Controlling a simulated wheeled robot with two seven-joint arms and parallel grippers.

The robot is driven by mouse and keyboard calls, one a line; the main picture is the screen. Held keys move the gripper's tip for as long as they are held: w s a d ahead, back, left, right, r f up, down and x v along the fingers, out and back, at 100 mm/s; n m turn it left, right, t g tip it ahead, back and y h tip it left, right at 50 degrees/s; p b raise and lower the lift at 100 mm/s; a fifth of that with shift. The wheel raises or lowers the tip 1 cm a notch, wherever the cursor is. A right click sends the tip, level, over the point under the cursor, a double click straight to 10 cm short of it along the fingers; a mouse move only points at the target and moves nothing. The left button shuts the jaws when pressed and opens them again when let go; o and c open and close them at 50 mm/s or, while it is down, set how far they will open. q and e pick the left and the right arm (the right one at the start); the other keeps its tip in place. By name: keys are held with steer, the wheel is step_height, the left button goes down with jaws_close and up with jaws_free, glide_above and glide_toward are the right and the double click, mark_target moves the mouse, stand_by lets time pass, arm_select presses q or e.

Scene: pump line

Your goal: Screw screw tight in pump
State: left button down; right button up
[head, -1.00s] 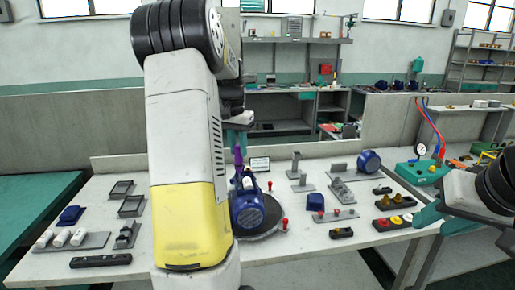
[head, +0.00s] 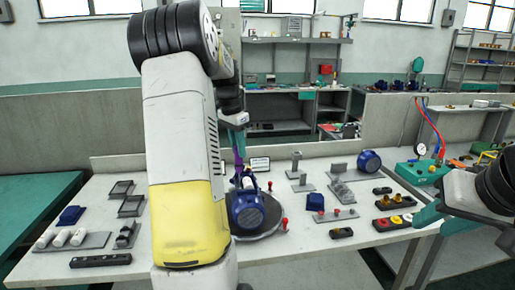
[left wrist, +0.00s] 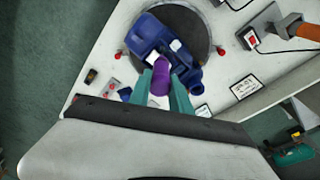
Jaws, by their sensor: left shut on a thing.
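The blue pump (head: 247,210) stands on a round dark plate (head: 268,228) on the table, partly hidden by my left arm. In the left wrist view the pump (left wrist: 146,38) lies just beyond my fingertips. My left gripper (head: 238,148) is above the pump's far side, pointing down. Its teal fingers (left wrist: 163,88) are shut on a purple cylindrical piece, which looks like the screw (left wrist: 160,77). Its lower end is close to the pump; I cannot tell whether it is seated. My right gripper (head: 428,212) is at the table's right edge, away from the pump; its jaw opening is unclear.
Red-knobbed pins (head: 284,225) stand around the plate. Grey brackets (head: 340,190), a blue-faced motor (head: 369,162) and dark trays (head: 392,222) lie to the right. White cylinders on a grey plate (head: 95,241) lie to the left. A small sign (head: 260,164) stands behind the pump.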

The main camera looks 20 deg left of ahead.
arm_select(q)
steer(key=shift+r, duration=0.4)
steer(key=n, duration=0.4)
steer(key=shift+y, duration=0.3)
steer(key=n, duration=0.4)
steer(key=shift+y, duration=0.3)
steer(key=n, duration=0.5)
steer(key=shift+y, duration=0.4)
steer(key=n, duration=0.5)
steer(key=shift+g, duration=0.4)
steer(key=shift+f, duration=0.4)
steer(key=m, duration=0.3)
steer(key=shift+m+t, duration=0.3)
steer(key=shift+m, duration=0.4)
